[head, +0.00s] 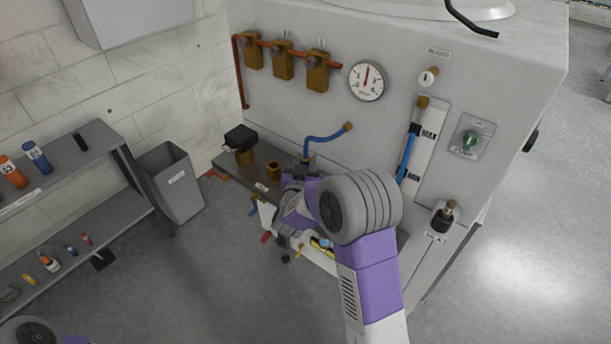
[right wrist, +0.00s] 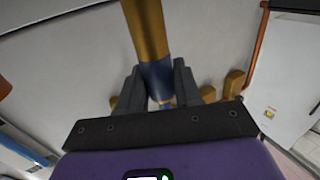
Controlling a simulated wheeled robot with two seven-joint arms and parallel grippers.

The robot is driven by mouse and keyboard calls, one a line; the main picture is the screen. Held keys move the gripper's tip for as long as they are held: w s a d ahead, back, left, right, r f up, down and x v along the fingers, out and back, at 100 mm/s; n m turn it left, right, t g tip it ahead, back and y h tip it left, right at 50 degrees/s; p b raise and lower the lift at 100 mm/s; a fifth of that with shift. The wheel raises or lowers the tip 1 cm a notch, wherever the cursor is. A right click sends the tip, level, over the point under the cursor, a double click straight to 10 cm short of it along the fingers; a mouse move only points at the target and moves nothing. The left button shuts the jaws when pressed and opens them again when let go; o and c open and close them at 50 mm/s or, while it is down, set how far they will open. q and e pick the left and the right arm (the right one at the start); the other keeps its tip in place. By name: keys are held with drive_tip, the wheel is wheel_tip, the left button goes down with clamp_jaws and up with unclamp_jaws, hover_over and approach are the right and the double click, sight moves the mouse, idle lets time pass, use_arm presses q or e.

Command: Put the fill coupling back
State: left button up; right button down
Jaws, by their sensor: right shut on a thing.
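A blue hose (head: 325,138) runs from a brass fitting (head: 347,127) on the machine's front panel and bends down to my right gripper (head: 303,165). In the right wrist view, my right gripper (right wrist: 160,90) is shut on the coupling, which has a blue collar (right wrist: 157,75) and a thick brass part (right wrist: 146,28). In the head view the gripper and wrist hide most of the coupling. A short brass stub (head: 273,170) stands on the ledge left of the gripper, apart from it. My left gripper is out of view.
A brass valve with a black block on top (head: 240,142) stands on the ledge. Brass valves on a copper pipe (head: 290,48) and a gauge (head: 367,80) are on the panel above. A grey bin (head: 170,180) and a shelf with bottles (head: 75,160) stand at left.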

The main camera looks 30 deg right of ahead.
wheel_tip(320, 180, down, 3)
drive_tip(key=shift+f+b, duration=0.15)
drive_tip(key=shift+b, duration=0.35)
drive_tip(key=shift+f, duration=0.15)
drive_tip(key=c, duration=0.8)
unclamp_jaws()
drive_tip(key=shift+r, duration=0.25)
drive_tip(key=p+v, duration=0.1)
drive_tip(key=v, duration=1.1)
drive_tip(key=shift+p, duration=0.35)
